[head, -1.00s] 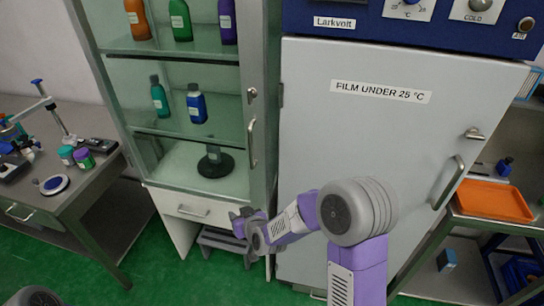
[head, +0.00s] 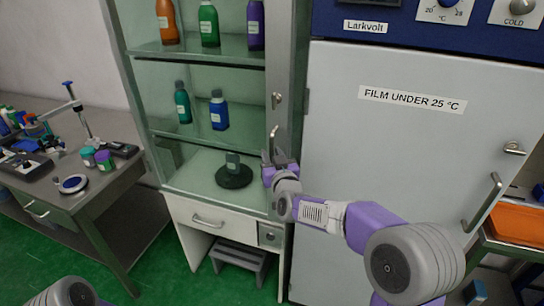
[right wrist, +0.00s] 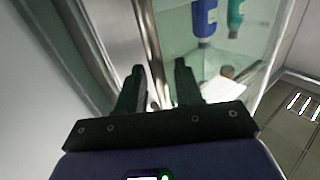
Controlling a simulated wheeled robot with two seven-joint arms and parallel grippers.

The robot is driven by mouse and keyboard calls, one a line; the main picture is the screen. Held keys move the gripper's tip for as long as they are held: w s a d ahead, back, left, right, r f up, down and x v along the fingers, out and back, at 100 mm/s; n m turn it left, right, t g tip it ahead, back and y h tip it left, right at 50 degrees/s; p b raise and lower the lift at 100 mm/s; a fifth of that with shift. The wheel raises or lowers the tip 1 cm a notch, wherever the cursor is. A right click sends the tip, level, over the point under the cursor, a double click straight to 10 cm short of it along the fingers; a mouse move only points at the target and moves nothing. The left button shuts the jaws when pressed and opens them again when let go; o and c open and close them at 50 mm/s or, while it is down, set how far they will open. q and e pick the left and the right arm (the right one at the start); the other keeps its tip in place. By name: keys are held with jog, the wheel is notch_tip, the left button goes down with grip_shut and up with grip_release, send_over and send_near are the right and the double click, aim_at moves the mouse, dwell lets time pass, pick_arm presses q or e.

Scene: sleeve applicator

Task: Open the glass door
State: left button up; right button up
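The glass door (head: 205,160) of the cabinet looks shut. Its metal frame runs down the right side, with a lock (head: 277,100) and a vertical handle (head: 273,138) below it. My right gripper (head: 274,158) is at the lower part of the handle and hides some of it. In the right wrist view my right gripper (right wrist: 158,82) has its fingers spread apart, with a pale upright bar or edge beyond the gap. I cannot tell whether they touch the handle. My left gripper is not in view.
Bottles stand on glass shelves inside, and a dark round-based item (head: 234,178) is at the bottom. A drawer (head: 210,219) and a step stool (head: 240,259) are below. A grey fridge door (head: 400,150) is on the right. A cluttered bench (head: 95,195) is on the left.

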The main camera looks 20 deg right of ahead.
jog(key=shift+w, duration=0.2)
grip_shut()
dwell(0.3)
